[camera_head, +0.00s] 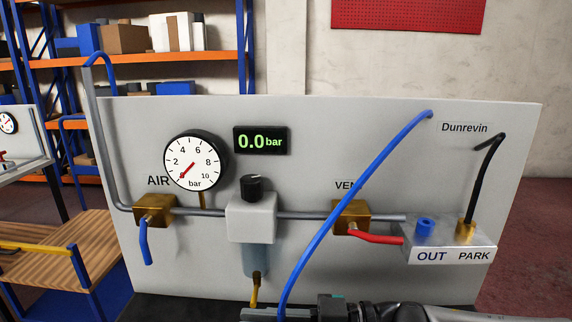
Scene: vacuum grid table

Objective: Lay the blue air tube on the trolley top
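The blue air tube (335,210) rises in a curve in front of the grey panel, from the bottom edge to an upper end by the Dunrevin label. I cannot tell whether that upper end is free or joined to the panel. My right gripper (283,314) is at the bottom edge, its arm coming in from the right. The tube's lower part runs down between its fingers, which look closed on it; the picture edge cuts off the rest. The wooden trolley top (75,242) with a yellow bar is at the left. My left gripper is out of view.
The panel (330,120) carries a gauge (196,161) near zero, a 0.0 bar display (262,141), a blue-handled AIR valve (152,212), a red-handled VENT valve (352,217) and an OUT/PARK block (450,247). Shelves stand behind.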

